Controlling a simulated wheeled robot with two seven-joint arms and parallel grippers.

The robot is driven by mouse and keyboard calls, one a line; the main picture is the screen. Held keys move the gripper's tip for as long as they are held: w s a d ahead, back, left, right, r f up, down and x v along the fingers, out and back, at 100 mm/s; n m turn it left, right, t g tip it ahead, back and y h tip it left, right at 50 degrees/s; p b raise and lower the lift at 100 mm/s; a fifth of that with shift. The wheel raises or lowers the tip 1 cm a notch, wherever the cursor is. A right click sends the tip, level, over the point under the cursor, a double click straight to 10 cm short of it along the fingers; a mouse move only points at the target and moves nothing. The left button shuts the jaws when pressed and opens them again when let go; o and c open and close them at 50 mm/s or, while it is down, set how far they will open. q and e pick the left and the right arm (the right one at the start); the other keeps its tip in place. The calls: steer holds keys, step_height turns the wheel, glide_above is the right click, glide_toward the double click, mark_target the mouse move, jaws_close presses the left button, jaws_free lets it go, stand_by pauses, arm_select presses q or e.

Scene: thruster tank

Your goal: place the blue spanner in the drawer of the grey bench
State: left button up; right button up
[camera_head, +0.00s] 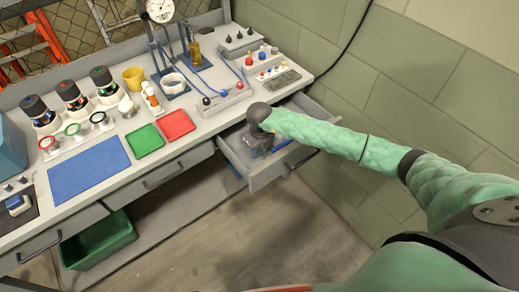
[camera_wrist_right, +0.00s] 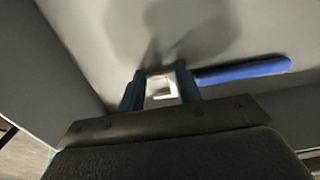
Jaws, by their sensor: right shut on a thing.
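The grey bench (camera_head: 215,117) runs along the wall, and its right-hand drawer (camera_head: 268,181) is pulled open. My right gripper (camera_head: 262,150) is down inside the open drawer, seen from above and partly hidden by its own wrist. In the right wrist view, my right gripper (camera_wrist_right: 161,88) is shut on the blue spanner (camera_wrist_right: 243,71). A pale metal part sits between the fingers, and the blue handle reaches out to the right, close over the grey drawer floor. I cannot tell whether it touches the floor. My left gripper is not in view.
The bench top holds a blue mat (camera_head: 89,170), a green tray (camera_head: 145,140), a red tray (camera_head: 177,125), a yellow cup (camera_head: 133,78) and several bottles. A green bin (camera_head: 98,242) stands below. A block wall rises right of the drawer. The floor in front is clear.

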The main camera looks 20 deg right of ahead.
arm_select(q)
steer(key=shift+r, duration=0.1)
arm_select(e)
steer(key=o, duration=1)
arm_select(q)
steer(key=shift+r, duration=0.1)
arm_select(e)
steer(key=shift+o, duration=0.2)
steer(key=shift+r+b, duration=0.3)
steer(key=shift+r, duration=0.35)
arm_select(q)
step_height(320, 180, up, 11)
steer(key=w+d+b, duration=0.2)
steer(key=b, duration=0.1)
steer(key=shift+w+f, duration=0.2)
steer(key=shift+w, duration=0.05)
arm_select(e)
step_height(320, 180, up, 11)
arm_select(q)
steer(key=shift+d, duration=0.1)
arm_select(e)
steer(key=shift+a+f, duration=0.1)
steer(key=shift+f, duration=0.05)
